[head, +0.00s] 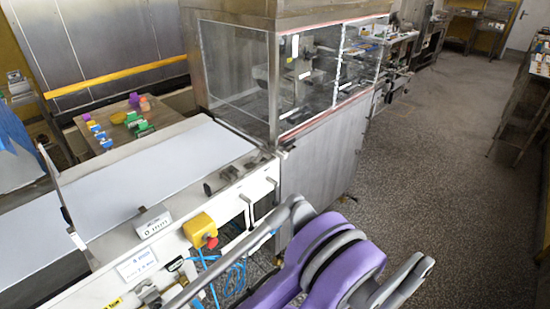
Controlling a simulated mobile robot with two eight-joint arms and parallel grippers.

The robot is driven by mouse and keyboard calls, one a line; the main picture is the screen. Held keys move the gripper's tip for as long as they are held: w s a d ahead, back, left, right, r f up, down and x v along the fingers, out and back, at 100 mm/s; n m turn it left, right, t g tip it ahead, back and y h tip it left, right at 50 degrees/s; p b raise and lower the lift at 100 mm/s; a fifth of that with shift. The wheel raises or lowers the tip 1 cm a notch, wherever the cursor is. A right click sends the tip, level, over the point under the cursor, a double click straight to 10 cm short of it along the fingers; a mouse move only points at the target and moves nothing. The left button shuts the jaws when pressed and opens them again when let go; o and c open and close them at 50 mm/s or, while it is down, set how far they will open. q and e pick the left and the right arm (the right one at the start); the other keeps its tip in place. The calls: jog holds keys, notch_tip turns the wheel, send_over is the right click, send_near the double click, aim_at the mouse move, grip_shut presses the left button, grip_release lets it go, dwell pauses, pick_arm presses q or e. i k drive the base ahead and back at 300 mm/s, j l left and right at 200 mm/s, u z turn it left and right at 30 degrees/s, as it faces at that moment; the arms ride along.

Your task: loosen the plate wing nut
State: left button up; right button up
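I cannot make out the plate wing nut in the head view. Small metal fittings (222,183) sit on the conveyor frame beside the enclosure, and another metal fitting (150,293) shows at the bottom left. They are too small to tell whether one is a wing nut. The clear-walled machine enclosure (235,72) stands at the end of the white conveyor belt (150,170). Purple and grey links of my own arm fill the bottom middle and hide part of the machine front and floor. I see no fingertips of either gripper.
A yellow box with a red stop button (200,230) and a small control box (152,221) sit on the conveyor's near side. Blue cables (235,282) hang below. A table (110,145) with coloured items stands behind. The speckled floor (440,160) at right is clear.

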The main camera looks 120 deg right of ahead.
aim_at(253, 159)
jog(key=z, duration=3.55)
